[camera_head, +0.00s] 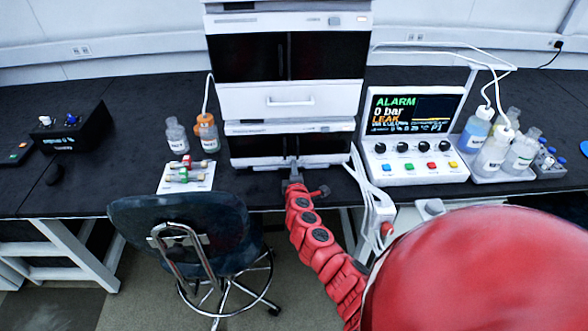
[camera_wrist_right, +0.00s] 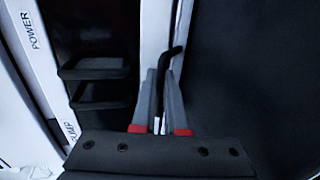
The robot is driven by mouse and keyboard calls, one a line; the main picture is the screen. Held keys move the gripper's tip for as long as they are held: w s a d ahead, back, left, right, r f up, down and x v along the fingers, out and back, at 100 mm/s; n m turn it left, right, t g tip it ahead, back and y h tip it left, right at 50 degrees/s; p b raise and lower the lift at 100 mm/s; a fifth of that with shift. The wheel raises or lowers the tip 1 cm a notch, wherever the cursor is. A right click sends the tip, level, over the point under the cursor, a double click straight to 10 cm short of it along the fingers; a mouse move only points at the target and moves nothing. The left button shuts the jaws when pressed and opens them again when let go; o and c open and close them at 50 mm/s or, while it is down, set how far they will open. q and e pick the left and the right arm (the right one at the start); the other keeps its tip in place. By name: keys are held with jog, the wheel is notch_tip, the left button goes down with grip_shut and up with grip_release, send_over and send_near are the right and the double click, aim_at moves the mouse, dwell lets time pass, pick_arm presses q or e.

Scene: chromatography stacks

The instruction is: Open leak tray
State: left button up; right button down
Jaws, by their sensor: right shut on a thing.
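The chromatography stack (camera_head: 291,98) stands on the black bench in the head view, with a white drawer-like panel and handle halfway up. A thin pale strip (camera_head: 250,162) runs along the bottom of the lowest module, and I cannot tell surely that it is the leak tray. My right gripper (camera_head: 293,168) is at the middle of this lower front edge. In the right wrist view its grey fingers (camera_wrist_right: 162,88) are closed together on a thin part at the stack's front, mostly hidden between them. A dark bent piece shows beside the fingertips. My left gripper is out of view.
A control box (camera_head: 415,135) right of the stack reads ALARM, 0 bar, LEAK. Bottles on a tray (camera_head: 500,172) stand farther right. Two bottles and a white board (camera_head: 186,178) with fittings are left. A dark chair (camera_head: 188,225) stands close in front of the bench, left of my right arm.

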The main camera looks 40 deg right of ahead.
dwell(0.8)
jog(key=f+b+v, duration=0.1)
jog(key=f+v, duration=0.1)
jog(key=v, duration=1)
jog(key=shift+s+a+f, duration=0.3)
jog(key=shift+s, duration=0.1)
jog(key=c, duration=0.9)
grip_release()
jog(key=shift+c, duration=0.2)
